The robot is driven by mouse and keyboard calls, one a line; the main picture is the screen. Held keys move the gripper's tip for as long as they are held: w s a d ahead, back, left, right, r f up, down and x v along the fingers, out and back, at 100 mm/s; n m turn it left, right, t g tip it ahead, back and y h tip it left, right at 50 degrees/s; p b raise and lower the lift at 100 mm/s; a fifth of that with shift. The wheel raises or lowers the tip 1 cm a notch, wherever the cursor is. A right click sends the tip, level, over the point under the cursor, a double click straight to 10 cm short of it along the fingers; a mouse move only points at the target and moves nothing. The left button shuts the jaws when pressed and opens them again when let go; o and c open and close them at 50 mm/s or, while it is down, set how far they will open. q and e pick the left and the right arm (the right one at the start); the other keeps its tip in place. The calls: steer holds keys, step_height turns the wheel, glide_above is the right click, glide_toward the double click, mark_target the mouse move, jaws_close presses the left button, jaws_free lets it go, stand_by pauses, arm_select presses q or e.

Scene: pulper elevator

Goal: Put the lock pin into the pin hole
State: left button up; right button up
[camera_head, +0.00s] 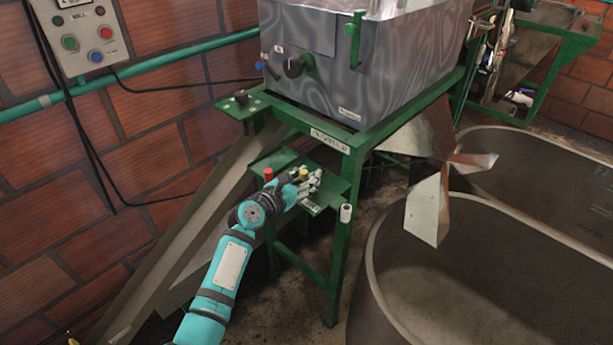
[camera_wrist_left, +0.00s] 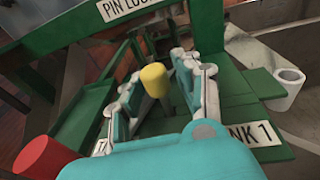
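A yellow-topped pin (camera_head: 303,172) stands upright on a small green shelf (camera_head: 277,158) below the machine. In the left wrist view the yellow pin (camera_wrist_left: 154,80) is between the two fingers of my left gripper (camera_wrist_left: 160,85), with gaps visible beside it. My left gripper (camera_head: 310,184) is open over the shelf in the head view. I cannot tell for sure whether this is the lock pin. A "PIN LOCK" label (camera_head: 330,141) is on the green frame above. No pin hole can be made out clearly. My right gripper is not in view.
A red cylinder (camera_head: 268,174) stands at the shelf's left, and a pale hollow tube (camera_head: 346,212) at its right edge. A green leg (camera_head: 345,240) rises beside the shelf. A metal chute (camera_head: 200,215) slopes on the left; large grey tanks (camera_head: 400,290) stand right.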

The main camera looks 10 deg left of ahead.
arm_select(q)
steer(key=v, duration=1.2)
steer(key=shift+f, duration=0.1)
steer(key=s+a+f+m+g+y, duration=0.15)
steer(key=s+f+m, duration=0.3)
steer(key=f, duration=0.75)
steer(key=s+f+m+g+y, duration=0.25)
steer(key=s+f+m, duration=0.2)
steer(key=f, duration=0.75)
steer(key=s+a+f+m+g+y, duration=0.1)
steer(key=s+f+m+g, duration=0.3)
steer(key=f, duration=0.7)
steer(key=s+a+f+m+g+y, duration=0.1)
steer(key=s+f+m, duration=0.5)
steer(key=s, duration=0.7)
steer(key=s+a+f+m+g+b, duration=0.1)
steer(key=s+a+f+m+g, duration=0.1)
steer(key=s+f+m, duration=0.5)
steer(key=s+a+f+m+g+y, duration=0.1)
steer(key=s+f+m, duration=0.5)
steer(key=s, duration=1.2)
steer(key=shift+s+a+f+m+g+y, duration=0.2)
steer(key=shift+s+f+m+g+y, duration=0.15)
steer(key=shift+f+g, duration=0.5)
steer(key=shift+w+f, duration=0.1)
